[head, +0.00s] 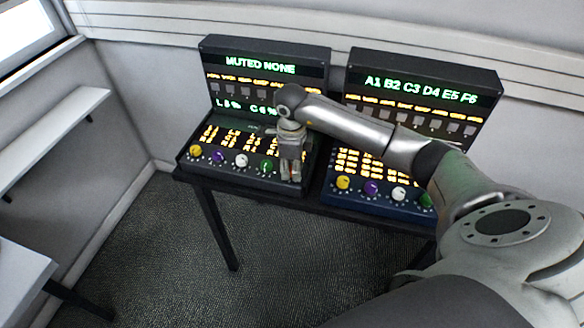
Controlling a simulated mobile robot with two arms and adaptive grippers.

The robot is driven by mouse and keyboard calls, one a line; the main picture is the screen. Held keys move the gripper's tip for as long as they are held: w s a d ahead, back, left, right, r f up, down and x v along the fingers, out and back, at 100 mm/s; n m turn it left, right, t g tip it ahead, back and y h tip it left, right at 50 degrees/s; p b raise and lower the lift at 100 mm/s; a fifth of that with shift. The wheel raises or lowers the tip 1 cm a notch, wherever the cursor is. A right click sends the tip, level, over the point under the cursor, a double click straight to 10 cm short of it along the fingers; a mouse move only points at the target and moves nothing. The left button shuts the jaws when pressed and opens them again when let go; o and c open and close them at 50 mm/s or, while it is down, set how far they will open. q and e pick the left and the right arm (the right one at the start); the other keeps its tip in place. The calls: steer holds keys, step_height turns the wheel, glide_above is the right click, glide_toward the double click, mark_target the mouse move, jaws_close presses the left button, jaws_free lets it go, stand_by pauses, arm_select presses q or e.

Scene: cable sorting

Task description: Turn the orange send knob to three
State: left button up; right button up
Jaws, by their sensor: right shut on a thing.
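My right gripper (291,174) points down at the right end of the knob row on the left console (222,176). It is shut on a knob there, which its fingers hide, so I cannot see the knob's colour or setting. No orange knob shows in the open. In the same row, left of the gripper, are a yellow knob (195,150), a purple knob (218,156), a white knob (241,160) and a green knob (266,166). The left console's upright display (262,68) reads "MUTED NONE"; its lower line is partly covered by my arm. My left gripper is not in view.
A second console (365,203) stands close on the right, with yellow (343,182), purple (371,188), white (398,194) and green knobs; my right arm crosses over it. Both stand on a dark table (212,222). A white shelf (50,135) is on the left wall.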

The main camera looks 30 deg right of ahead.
steer(key=m+b, duration=0.1)
steer(key=m, duration=0.3)
steer(key=shift+b, duration=0.3)
steer(key=shift+w+m+b, duration=0.1)
steer(key=shift+m+b, duration=0.4)
steer(key=shift+m, duration=1.9)
steer(key=o, duration=1.1)
steer(key=shift+c, duration=0.2)
